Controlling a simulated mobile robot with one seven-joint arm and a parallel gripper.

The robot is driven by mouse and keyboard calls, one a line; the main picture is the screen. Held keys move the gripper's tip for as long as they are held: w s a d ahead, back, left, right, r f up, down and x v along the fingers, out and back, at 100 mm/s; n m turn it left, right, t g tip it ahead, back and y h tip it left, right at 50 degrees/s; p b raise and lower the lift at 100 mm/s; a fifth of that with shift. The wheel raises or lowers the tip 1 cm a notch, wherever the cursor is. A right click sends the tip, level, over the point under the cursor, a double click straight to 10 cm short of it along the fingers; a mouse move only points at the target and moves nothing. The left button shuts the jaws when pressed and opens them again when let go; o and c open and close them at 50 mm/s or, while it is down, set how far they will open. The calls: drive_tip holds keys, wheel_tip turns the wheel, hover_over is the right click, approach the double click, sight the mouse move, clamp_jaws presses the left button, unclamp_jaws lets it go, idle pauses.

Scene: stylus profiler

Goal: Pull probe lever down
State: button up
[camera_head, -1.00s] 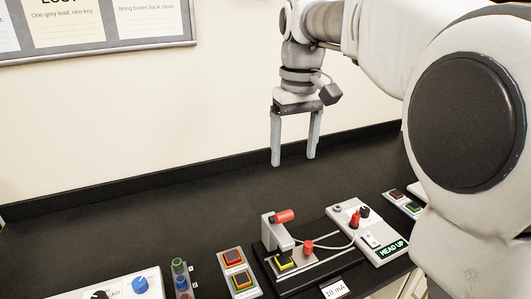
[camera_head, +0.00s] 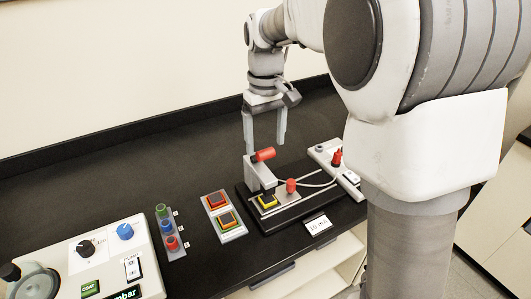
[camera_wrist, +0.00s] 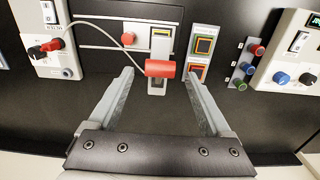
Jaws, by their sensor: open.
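The probe lever has a red cylindrical handle (camera_head: 264,155) on a grey upright post (camera_head: 256,176), mounted on a black base with rails. A yellow-framed pad (camera_head: 268,201) lies below the post. My gripper (camera_head: 265,146) points down just above and behind the lever, fingers open and empty. In the wrist view the red handle (camera_wrist: 160,69) lies crosswise between the open fingertips (camera_wrist: 161,76). I cannot tell how far the tips are from the handle in depth.
Open black bench lies behind.

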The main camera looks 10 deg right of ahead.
sight(265, 150)
drive_tip(key=shift+f, duration=1.8)
clamp_jaws()
